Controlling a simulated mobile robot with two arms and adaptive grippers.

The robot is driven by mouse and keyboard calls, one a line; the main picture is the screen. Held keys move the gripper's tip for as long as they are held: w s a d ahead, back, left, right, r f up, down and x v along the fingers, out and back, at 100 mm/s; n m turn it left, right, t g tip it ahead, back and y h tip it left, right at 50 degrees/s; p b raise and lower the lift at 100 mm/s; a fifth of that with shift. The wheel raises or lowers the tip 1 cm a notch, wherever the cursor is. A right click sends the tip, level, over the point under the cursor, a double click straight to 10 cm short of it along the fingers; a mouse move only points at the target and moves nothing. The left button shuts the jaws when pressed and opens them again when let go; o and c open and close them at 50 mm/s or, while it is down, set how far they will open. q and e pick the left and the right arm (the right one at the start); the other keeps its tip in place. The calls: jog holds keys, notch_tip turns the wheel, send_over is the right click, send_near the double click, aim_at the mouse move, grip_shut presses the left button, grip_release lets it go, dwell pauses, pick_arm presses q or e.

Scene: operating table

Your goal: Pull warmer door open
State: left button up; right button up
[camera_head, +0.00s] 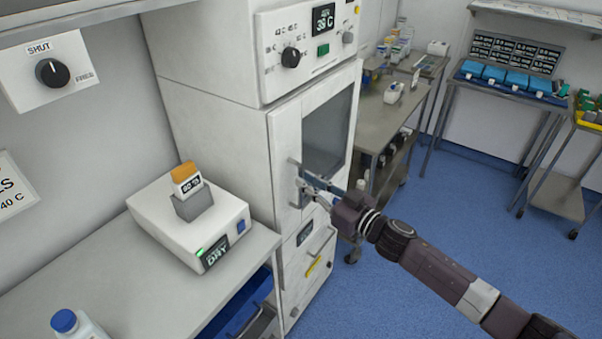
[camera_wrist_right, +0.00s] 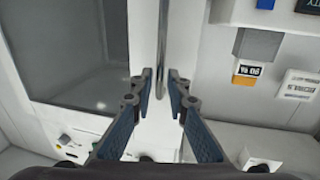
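The warmer (camera_head: 215,105) is a tall white cabinet with a control panel on top. Its door (camera_head: 284,135) has a dark window and looks closed, flush with the cabinet. The door's vertical bar handle (camera_head: 292,170) is near its left edge, partly hidden by my gripper. My right gripper (camera_head: 303,184) is at the handle. In the right wrist view its two fingers (camera_wrist_right: 160,85) are apart, and the handle bar (camera_wrist_right: 162,45) shows between them; whether they touch it I cannot tell. My left gripper is not in view.
A white heater box (camera_head: 190,222) with an orange-capped block stands on the bench (camera_head: 130,285) left of the warmer. A lower drawer (camera_head: 305,262) sits under the door. A metal cart (camera_head: 385,125) stands behind and to the right. Blue floor (camera_head: 440,230) is open at right.

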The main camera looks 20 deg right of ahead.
jog(key=shift+x, duration=1.6)
grip_shut()
